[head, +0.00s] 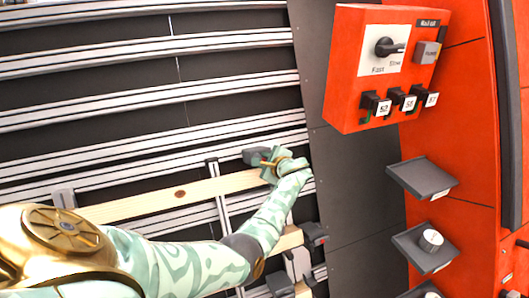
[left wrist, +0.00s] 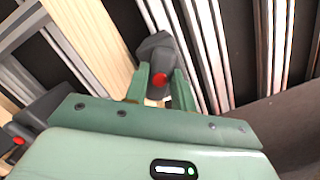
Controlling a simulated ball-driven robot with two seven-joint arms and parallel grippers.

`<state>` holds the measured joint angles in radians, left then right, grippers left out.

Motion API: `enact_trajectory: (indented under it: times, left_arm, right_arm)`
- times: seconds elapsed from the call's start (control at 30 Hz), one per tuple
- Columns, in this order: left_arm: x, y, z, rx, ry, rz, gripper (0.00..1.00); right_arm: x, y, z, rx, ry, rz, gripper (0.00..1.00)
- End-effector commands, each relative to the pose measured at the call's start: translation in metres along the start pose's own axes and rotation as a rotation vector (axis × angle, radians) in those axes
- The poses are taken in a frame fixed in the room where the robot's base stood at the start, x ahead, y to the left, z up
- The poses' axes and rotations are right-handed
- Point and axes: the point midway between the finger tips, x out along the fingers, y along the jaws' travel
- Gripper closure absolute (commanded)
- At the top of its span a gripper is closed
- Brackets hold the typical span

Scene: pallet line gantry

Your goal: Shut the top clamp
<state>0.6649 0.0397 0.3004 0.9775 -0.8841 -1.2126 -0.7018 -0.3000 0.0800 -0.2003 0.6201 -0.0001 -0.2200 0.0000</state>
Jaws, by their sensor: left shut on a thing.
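The top clamp (head: 256,156) is a dark grey block at the right end of the upper wooden board (head: 150,203). My left gripper (head: 274,166) is at this clamp and partly covers it. In the left wrist view the clamp (left wrist: 155,50) has a red tip, and the green fingers of my left gripper (left wrist: 160,88) are shut on it, one on each side. The board (left wrist: 95,40) lies beside it there. I cannot tell whether the clamp is open or closed. My right gripper is not in view.
A lower clamp (head: 315,234) with a red tip sits by a second, mostly hidden board (head: 288,240). Silver rails (head: 150,115) cross the dark back panel. At right, an orange control box (head: 345,100) juts out above small grey shelves (head: 422,178).

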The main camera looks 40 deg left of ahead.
Motion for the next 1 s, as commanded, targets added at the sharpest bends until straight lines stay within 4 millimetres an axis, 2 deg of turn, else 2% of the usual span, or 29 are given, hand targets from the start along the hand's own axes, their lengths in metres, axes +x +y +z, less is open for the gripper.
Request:
enact_trajectory:
  times: [0.1, 0.37, 0.47, 0.6, 0.7, 1.0]
  left_arm:
    - [0.0007, 0.0008, -0.0006, 0.071, -0.002, -0.012, 1.00]
    - [0.0008, 0.0013, -0.0006, 0.098, -0.003, -0.015, 1.00]
    - [0.0014, 0.0014, 0.0003, 0.250, -0.005, -0.039, 1.00]
    - [0.0012, 0.0014, 0.0001, 0.537, -0.005, -0.083, 1.00]
    - [0.0010, 0.0012, 0.0000, 0.667, -0.004, -0.102, 1.00]
    - [0.0007, 0.0014, -0.0009, 0.716, -0.001, -0.107, 1.00]
  right_arm:
    - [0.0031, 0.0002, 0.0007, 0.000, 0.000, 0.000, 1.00]
    - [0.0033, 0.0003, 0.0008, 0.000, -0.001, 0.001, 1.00]
    - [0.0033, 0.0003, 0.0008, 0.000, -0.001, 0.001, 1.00]
    - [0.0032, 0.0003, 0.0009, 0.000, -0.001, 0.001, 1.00]
    - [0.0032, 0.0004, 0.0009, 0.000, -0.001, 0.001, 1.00]
    - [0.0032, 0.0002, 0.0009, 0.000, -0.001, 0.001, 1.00]
